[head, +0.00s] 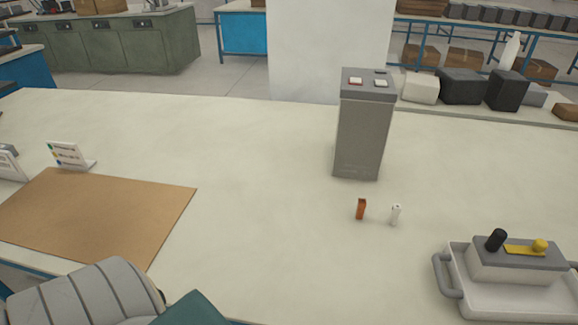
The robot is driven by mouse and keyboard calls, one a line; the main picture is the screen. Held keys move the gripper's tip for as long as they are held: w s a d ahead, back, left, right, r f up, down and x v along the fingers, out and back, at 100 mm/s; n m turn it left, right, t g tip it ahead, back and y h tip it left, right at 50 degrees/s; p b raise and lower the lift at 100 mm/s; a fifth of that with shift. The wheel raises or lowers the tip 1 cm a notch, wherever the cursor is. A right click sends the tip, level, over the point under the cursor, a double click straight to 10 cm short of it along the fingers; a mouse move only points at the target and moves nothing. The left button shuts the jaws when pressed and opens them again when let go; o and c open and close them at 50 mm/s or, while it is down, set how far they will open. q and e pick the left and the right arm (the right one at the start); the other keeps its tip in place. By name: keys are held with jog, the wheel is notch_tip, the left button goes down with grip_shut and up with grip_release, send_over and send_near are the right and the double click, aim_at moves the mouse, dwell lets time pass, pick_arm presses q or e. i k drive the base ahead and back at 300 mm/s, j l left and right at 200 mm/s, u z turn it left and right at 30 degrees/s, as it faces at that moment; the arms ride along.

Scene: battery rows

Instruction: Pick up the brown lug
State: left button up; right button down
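The brown lug (361,209) is a small orange-brown upright piece on the pale table, right of the middle in the head view. A similar small white piece (396,215) stands just to its right, with a gap between them. Neither of my grippers is in view, and nothing touches the brown lug.
A tall grey box (361,135) with two pads on top stands just behind the lug. A white tray (455,290) at the front right holds a grey block with black and yellow knobs. A brown mat (95,215) lies at left. The table (250,210) between is clear.

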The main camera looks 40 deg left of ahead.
aim_at(362, 204)
jog(key=u, duration=0.75)
